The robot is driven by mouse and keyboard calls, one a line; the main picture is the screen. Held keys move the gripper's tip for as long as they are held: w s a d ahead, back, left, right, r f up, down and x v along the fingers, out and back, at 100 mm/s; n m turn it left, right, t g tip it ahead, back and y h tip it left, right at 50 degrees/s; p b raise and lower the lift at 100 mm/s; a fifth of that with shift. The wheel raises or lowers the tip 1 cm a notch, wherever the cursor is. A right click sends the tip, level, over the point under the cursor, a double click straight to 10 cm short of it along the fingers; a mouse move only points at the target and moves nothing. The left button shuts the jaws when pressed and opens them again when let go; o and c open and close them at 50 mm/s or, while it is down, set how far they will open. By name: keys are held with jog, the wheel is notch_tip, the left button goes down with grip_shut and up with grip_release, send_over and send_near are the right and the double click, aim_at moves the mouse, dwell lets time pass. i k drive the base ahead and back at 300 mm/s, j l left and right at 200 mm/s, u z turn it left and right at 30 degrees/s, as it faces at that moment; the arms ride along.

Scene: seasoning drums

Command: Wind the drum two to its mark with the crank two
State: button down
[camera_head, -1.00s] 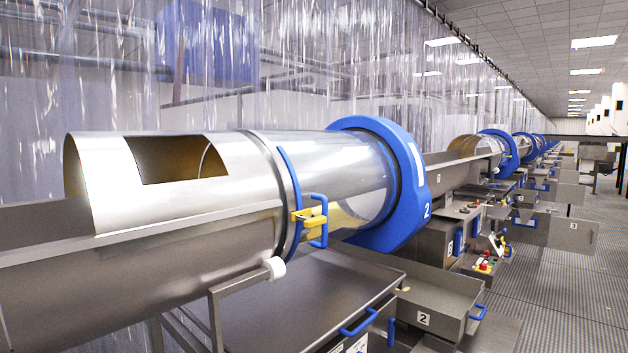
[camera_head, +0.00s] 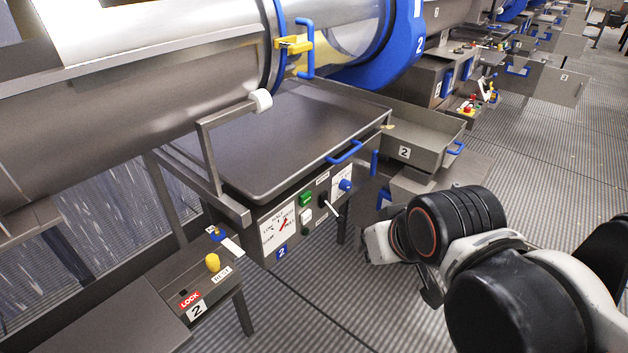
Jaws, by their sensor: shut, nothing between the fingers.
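Drum two is a long steel cylinder (camera_head: 150,90) across the upper left, with a clear section and a blue end ring (camera_head: 400,50) marked 2. A yellow block (camera_head: 294,44) and a blue handle (camera_head: 307,50) sit at its seam. A low grey box (camera_head: 185,285) marked 2 and LOCK carries a yellow knob (camera_head: 213,262) and a small blue and white fitting (camera_head: 228,242). My gripper (camera_head: 430,292) is at lower right, partly hidden by my wrist, shut and empty, apart from these things.
A dark tray table (camera_head: 300,125) stands under the drum. Its front panel (camera_head: 305,212) has a dial, a green button, a blue knob and a small lever. The ribbed floor (camera_head: 340,320) is clear in front.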

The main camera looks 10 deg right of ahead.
aim_at(372, 167)
jog(key=i+l, duration=0.2)
jog(key=l, duration=0.15)
jog(key=i+l, duration=0.2)
jog(key=l, duration=0.15)
jog(key=i+l, duration=0.2)
jog(key=l, duration=0.2)
jog(key=i+l, duration=0.2)
jog(key=l, duration=0.15)
